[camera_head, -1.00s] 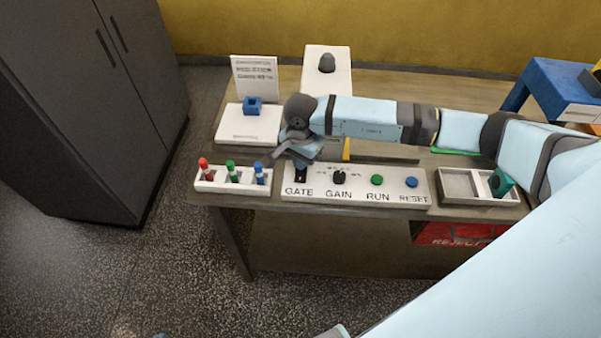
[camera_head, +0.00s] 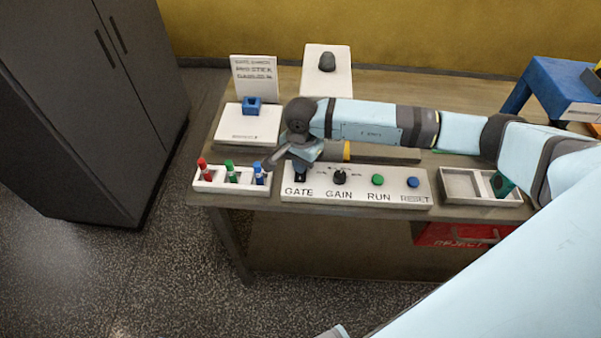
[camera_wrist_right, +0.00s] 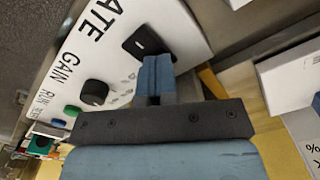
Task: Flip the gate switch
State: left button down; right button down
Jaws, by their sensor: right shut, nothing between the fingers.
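The panel (camera_head: 356,202) is white, with labels GATE, GAIN, RUN and RESET along its front. The gate switch (camera_head: 300,176) is a black piece above the word GATE, partly hidden by my right gripper in the head view. My right gripper (camera_head: 294,166) is over that end of the panel. In the right wrist view its blue fingers (camera_wrist_right: 156,74) are shut with nothing between them, and their tips are at the black plate of the gate switch (camera_wrist_right: 146,42). I cannot tell whether they touch it or which way the lever is set. My left gripper is not in view.
On the panel are a black gain knob (camera_head: 340,177), a green button (camera_head: 377,180) and a blue button (camera_head: 413,182). A rack (camera_head: 212,186) with red, green and blue items stands left. A two-part tray (camera_head: 462,184) stands right. My right arm spans the table behind the panel.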

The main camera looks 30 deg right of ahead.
jog(key=shift+r+p, duration=0.45)
jog(key=shift+r, duration=0.3)
jog(key=shift+r+p, duration=1)
jog(key=shift+r, duration=1.65)
